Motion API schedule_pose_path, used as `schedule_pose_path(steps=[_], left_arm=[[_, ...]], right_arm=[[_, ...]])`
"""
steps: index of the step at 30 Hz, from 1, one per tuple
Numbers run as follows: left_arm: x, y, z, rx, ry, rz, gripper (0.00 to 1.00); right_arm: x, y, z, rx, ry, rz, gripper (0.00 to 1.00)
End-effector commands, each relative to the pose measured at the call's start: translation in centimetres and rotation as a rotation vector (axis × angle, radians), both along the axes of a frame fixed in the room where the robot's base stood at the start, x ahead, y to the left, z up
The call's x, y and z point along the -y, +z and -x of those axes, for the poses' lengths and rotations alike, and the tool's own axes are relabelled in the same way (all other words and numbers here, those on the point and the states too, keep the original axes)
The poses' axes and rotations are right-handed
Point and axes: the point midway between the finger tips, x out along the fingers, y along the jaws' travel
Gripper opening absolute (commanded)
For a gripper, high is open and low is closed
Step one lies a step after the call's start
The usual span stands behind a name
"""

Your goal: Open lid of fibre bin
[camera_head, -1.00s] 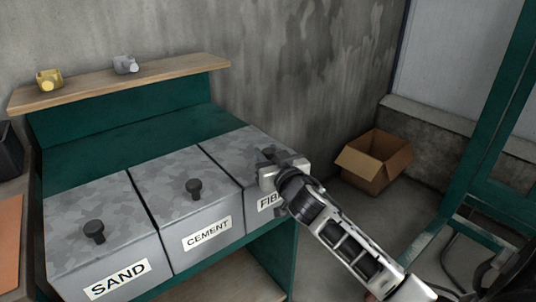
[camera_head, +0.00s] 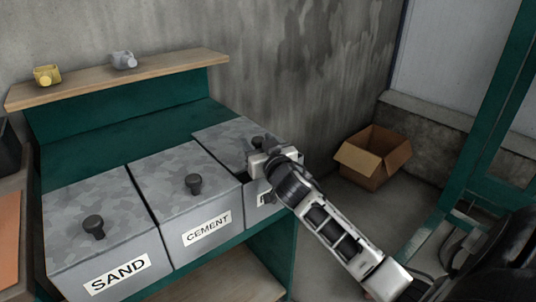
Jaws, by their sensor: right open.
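The fibre bin (camera_head: 255,203) is the rightmost of the grey bins, its label mostly hidden behind my right arm. Its mottled grey lid (camera_head: 222,138) looks shifted or raised out of line with the neighbouring lids. Its dark knob (camera_head: 258,142) shows just behind my right gripper (camera_head: 262,157). The right gripper is open at the lid's right front, close to the knob. Its fingertips are partly hidden, and I cannot tell whether they touch the lid. My left gripper is out of view.
The cement bin (camera_head: 192,232) and sand bin (camera_head: 105,262) stand to the left, lids closed with upright knobs. A shelf (camera_head: 90,84) behind holds a yellow item (camera_head: 46,76) and a grey item (camera_head: 122,61). A cardboard box (camera_head: 370,163) sits on the floor at right.

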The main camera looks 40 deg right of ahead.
Motion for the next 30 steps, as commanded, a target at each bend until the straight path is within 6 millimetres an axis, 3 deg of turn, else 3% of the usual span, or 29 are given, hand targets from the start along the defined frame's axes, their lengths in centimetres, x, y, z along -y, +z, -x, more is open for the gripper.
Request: schedule_pose_path(steps=[5,18,24,30], left_arm=[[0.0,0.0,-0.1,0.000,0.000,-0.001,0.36],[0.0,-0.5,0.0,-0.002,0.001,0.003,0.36],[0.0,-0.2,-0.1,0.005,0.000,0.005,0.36],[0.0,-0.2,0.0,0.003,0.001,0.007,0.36]], right_arm=[[-0.8,-0.2,2.9,-0.002,0.001,-0.003,0.51],[-3.4,-0.1,12.6,-0.002,-0.001,-0.003,0.51],[-3.9,-0.1,14.6,-0.001,-0.001,-0.002,0.51],[-4.0,0.0,15.0,0.000,-0.001,0.000,0.51]])
